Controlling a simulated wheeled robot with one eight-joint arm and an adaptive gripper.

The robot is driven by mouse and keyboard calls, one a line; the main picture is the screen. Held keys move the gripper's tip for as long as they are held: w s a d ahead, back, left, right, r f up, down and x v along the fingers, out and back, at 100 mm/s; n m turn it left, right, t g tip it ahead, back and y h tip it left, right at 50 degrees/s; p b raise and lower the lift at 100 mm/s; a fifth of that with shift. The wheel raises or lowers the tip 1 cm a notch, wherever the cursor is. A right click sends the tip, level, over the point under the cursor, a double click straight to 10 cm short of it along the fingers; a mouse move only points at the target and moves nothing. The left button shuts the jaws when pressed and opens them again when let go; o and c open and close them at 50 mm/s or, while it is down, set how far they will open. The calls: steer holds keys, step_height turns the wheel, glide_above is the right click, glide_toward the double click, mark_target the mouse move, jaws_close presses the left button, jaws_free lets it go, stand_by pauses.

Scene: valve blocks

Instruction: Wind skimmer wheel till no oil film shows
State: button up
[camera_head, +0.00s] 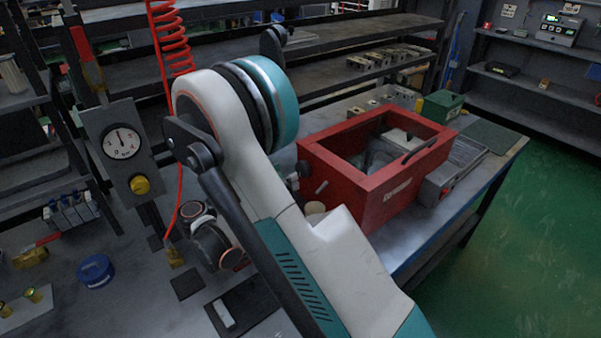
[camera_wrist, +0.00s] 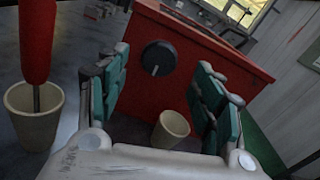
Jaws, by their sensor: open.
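The red tank (camera_head: 400,195) stands on the bench right of my arm in the head view, with an open top and a dark handle on its rim. Its inside looks grey and murky; I cannot tell whether an oil film is there. In the wrist view, a round black knob with a pale mark (camera_wrist: 158,58) sits on the tank's red side (camera_wrist: 200,62). This is likely the skimmer wheel. My gripper (camera_wrist: 163,70) is open, its teal fingers either side of the knob in the picture, with no visible contact. My arm hides the gripper in the head view.
A beige cup (camera_wrist: 171,130) stands below the knob. Another cup (camera_wrist: 35,112) is at the left, under a red-handled tool (camera_wrist: 37,40). A gauge panel (camera_head: 124,150), a blue round container (camera_head: 96,271) and a green box (camera_head: 441,106) are also around the bench.

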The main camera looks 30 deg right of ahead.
steer(key=d, duration=0.3)
steer(key=w+d+b, duration=0.1)
steer(key=d, duration=0.2)
steer(key=shift+w+d+b, duration=0.15)
steer(key=shift+d+b, duration=0.15)
steer(key=shift+d, duration=0.1)
steer(key=c, duration=1.1)
